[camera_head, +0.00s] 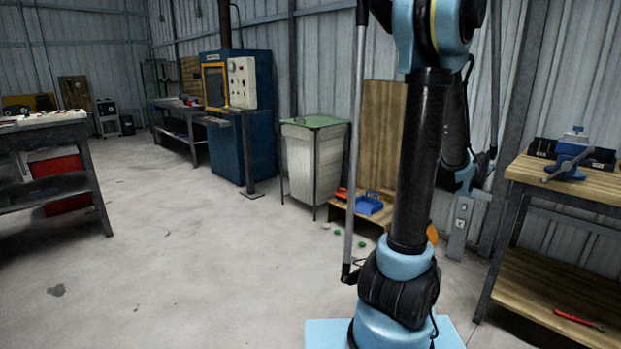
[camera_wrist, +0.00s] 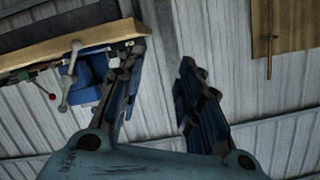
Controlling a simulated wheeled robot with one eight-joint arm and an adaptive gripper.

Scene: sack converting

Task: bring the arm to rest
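My arm (camera_head: 418,160) stands upright at the right of the middle in the head view, on a light blue base. Its upper part runs out of the top of the picture, and another part of it shows behind the column. My gripper (camera_wrist: 162,58) shows in the wrist view with its two fingers apart and nothing between them. Corrugated wall sheeting is behind the fingers. I cannot make out the gripper clearly in the head view.
A workbench (camera_head: 517,171) with a blue vise (camera_head: 571,158) stands at the right; the vise (camera_wrist: 88,80) also shows beside the left finger. A bin (camera_head: 313,163), a blue machine (camera_head: 226,140) and a left-hand table (camera_head: 90,165) stand around. The floor at left-centre is mostly clear.

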